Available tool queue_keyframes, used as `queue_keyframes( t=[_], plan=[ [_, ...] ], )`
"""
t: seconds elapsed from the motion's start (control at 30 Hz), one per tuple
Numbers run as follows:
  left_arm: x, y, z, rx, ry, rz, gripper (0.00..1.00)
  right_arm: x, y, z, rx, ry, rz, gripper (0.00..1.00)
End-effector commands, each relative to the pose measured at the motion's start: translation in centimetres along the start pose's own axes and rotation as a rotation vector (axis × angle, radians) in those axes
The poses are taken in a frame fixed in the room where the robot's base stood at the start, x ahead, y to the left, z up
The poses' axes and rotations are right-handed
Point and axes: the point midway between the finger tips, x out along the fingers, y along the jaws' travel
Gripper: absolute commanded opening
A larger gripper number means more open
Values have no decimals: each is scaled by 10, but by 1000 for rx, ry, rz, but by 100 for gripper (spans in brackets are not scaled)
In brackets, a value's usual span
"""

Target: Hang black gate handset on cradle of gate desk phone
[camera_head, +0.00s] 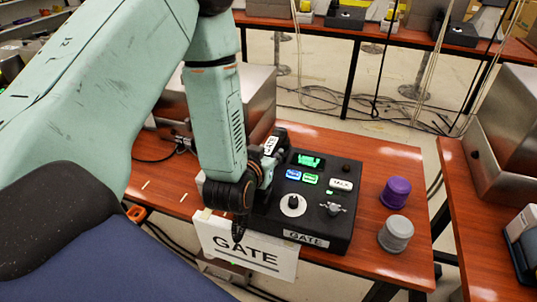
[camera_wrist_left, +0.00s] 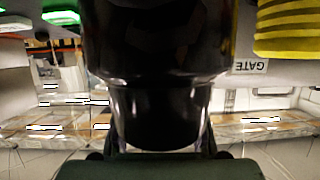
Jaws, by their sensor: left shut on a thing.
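The gate desk phone (camera_head: 335,207) is a black box on the wooden table, with a green display, buttons, a dial and a GATE label on its front. My left gripper (camera_head: 262,178) is at the phone's left side, pointing down and shut on the black gate handset (camera_head: 280,133), which carries a small white label. In the left wrist view the handset (camera_wrist_left: 155,50) fills the middle, between the fingers. The handset is over the phone's left side, where the cradle is hidden by the gripper and handset. I cannot tell whether they touch. My right gripper is not in view.
A white GATE sign (camera_head: 245,245) hangs at the table's front edge. A purple knobbed object (camera_head: 395,193) and a grey one (camera_head: 396,233) stand right of the phone. A metal box (camera_head: 258,95) stands behind my arm. A yellow ridged object (camera_wrist_left: 287,28) shows in the wrist view.

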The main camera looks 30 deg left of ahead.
Motion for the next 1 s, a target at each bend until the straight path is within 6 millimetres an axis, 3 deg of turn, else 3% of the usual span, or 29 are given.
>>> queue_keyframes(
  t=[0.13, 0.17, 0.4, 0.77, 1.0],
  plan=[
    [1, 0, 2, 0, 1, -1, 0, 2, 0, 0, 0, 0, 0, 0],
    [1, 0, 3, 0, -1, -1, 34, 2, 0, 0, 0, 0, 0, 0],
    [1, 0, 2, 0, -2, 0, 54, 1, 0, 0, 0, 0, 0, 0],
    [0, 0, 0, 0, -1, 0, 56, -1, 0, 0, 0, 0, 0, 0],
    [-37, 0, 0, 1, -6, 1, 56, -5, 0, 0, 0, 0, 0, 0]
  ],
)
